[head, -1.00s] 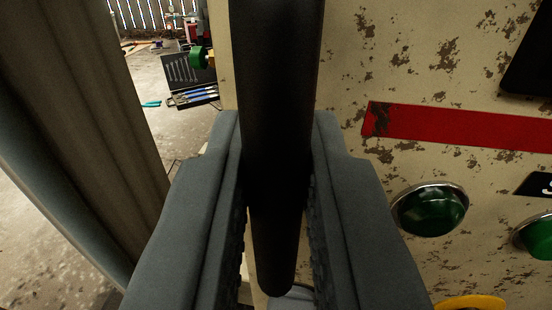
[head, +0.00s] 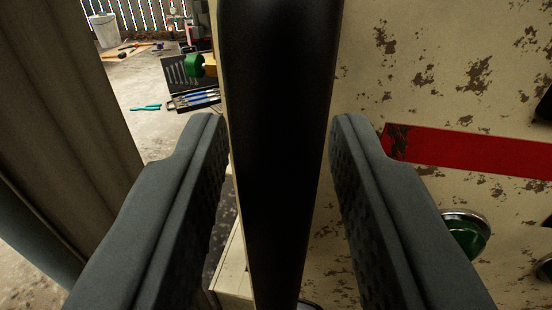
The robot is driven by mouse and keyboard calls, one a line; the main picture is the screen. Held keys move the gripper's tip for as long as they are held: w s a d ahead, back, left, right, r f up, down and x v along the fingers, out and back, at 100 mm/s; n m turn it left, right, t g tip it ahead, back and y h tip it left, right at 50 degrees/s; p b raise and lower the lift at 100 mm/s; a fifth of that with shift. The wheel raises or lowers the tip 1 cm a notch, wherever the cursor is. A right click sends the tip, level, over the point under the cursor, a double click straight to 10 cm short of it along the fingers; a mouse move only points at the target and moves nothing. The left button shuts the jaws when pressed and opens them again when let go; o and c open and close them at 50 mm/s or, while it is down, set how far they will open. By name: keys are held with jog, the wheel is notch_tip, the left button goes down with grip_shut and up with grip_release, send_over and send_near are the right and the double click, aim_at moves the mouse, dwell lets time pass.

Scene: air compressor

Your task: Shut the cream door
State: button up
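The cream door (head: 430,85), with chipped paint, a red stripe and green round lamps, fills the right side of the view. A long black handle (head: 278,150) runs down the middle in front of it. My gripper (head: 278,135) is open, with one grey finger on each side of the handle. Gaps show between the handle and both fingers lower down; near the fingertips I cannot tell whether they touch. The handle hides the door's left part, and the full door edge is out of view, so I cannot tell how far it stands open.
A brown-grey upright surface (head: 70,110) stands close at the left. Beyond it, the concrete floor (head: 140,90) holds an open tool case (head: 190,100), teal pliers (head: 146,107) and a white bucket (head: 105,30).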

jog(key=shift+s, duration=0.15)
jog(key=s+a, duration=0.1)
jog(key=s, duration=1.6)
jog(key=shift+a, duration=0.2)
